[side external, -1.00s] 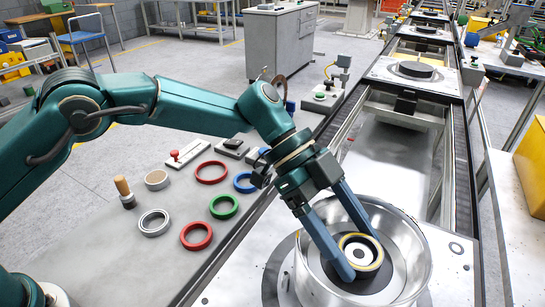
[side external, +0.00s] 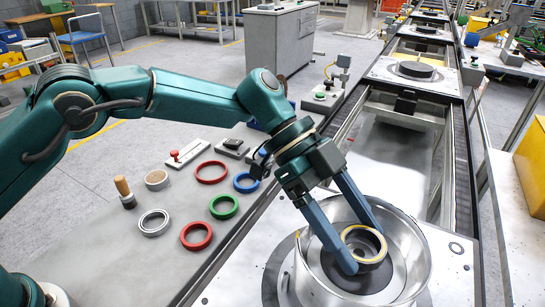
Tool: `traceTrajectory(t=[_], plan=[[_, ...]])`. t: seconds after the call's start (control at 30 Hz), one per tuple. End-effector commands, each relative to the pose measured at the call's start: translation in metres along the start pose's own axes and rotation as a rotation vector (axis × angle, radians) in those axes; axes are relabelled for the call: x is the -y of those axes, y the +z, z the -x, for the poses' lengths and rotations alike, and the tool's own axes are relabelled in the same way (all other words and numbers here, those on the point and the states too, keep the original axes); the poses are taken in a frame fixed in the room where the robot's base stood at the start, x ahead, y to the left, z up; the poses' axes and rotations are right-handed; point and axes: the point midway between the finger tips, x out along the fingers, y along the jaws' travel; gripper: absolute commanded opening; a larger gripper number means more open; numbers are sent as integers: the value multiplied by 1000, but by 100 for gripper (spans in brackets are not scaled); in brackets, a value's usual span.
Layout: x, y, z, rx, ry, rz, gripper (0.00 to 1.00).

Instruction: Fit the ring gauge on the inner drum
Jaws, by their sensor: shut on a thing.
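The ring gauge (side external: 374,259), dark outside with a yellow rim, is between the two blue fingers of my gripper (side external: 363,251). The gripper is shut on it, one finger at each side. The ring looks tilted and is inside the wide, shiny metal drum (side external: 421,262), over its middle. The inner drum is mostly hidden under the ring and fingers. I cannot tell whether the ring touches it or is held just above it.
Loose rings lie on the grey bench at left: red (side external: 196,236), green (side external: 224,206), blue (side external: 246,182), silver (side external: 154,222) and another red (side external: 211,172). A wooden-handled tool (side external: 124,192) stands near them. The shiny drum's wall surrounds the fingertips closely. More pallets stand farther back on the line.

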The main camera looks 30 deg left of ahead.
Motion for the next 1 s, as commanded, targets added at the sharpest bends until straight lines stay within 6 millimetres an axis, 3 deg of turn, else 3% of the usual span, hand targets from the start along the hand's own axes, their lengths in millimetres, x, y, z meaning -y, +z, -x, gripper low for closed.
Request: traceTrajectory(t=[1.0], plan=[[1,8,-7,-2,0,1,0]])
